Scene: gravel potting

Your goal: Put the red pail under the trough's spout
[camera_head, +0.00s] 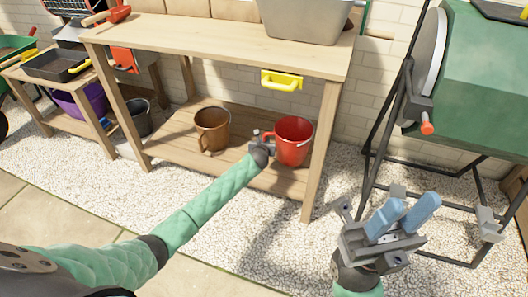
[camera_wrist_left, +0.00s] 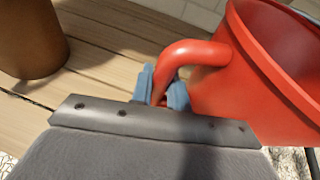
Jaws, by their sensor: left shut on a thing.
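The red pail (camera_head: 292,141) is upright at the right end of the bench's lower shelf (camera_head: 175,151); I cannot tell whether its base touches the boards. My left gripper (camera_head: 263,141) is at the pail's left side. In the left wrist view its blue fingers (camera_wrist_left: 164,90) are shut around the pail's curved red side handle (camera_wrist_left: 188,52), and the pail's body (camera_wrist_left: 240,85) is to the right. A grey metal trough (camera_head: 304,20) is on the bench top. My right gripper (camera_head: 412,207) is open and empty in front.
A brown pot (camera_head: 212,128) stands left of the pail on the shelf, also in the left wrist view (camera_wrist_left: 30,38). The bench's front right leg (camera_head: 321,150) is close right of the pail. A green drum on a black frame (camera_head: 370,140) stands at right. Gravel in front is clear.

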